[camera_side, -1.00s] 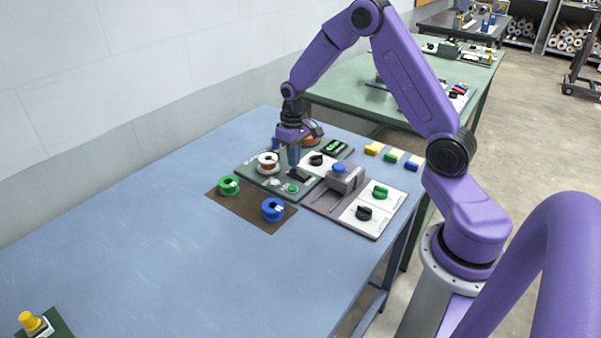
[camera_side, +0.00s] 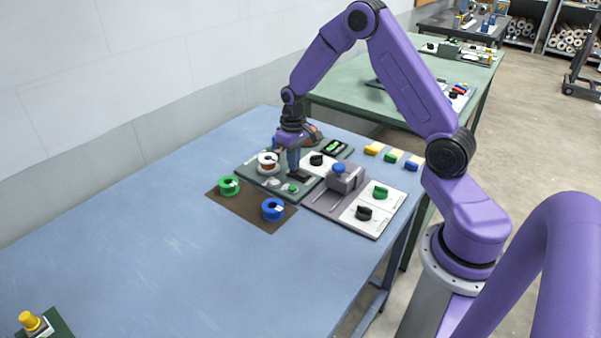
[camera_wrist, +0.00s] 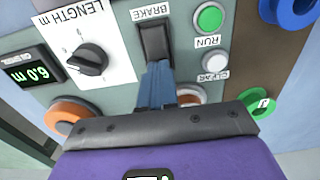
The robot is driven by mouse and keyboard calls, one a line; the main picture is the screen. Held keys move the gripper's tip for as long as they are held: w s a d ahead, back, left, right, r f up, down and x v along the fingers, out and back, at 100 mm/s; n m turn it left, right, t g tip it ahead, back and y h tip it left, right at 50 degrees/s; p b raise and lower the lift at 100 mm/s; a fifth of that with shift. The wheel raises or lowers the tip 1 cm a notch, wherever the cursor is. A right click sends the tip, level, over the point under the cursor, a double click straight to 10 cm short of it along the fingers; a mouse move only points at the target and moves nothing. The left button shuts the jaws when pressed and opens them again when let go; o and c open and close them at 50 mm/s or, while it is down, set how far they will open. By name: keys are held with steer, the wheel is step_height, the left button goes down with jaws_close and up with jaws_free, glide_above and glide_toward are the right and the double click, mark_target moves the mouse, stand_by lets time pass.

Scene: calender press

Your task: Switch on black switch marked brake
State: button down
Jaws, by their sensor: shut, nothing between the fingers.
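The black rocker switch (camera_wrist: 155,42) marked BRAKE sits in the grey-green panel (camera_wrist: 119,24). Its far part shows in the wrist view. My gripper (camera_wrist: 158,68) is shut and empty, with its blue fingertips at the near end of the switch and covering that end. Whether the tips touch the switch I cannot tell. In the side view my gripper (camera_side: 293,172) points down over the panel, and part of the black switch (camera_side: 301,177) shows just beside the fingertips.
A green RUN button (camera_wrist: 209,17) and a white CLEAR button (camera_wrist: 214,62) lie beside the switch. A black LENGTH knob (camera_wrist: 89,59) and a 6.0 m display (camera_wrist: 33,72) lie on the other side. Green (camera_side: 229,186) and blue (camera_side: 272,209) spools stand on a brown mat.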

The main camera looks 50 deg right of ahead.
steer(key=shift+f, duration=0.25)
steer(key=shift+r, duration=3.55)
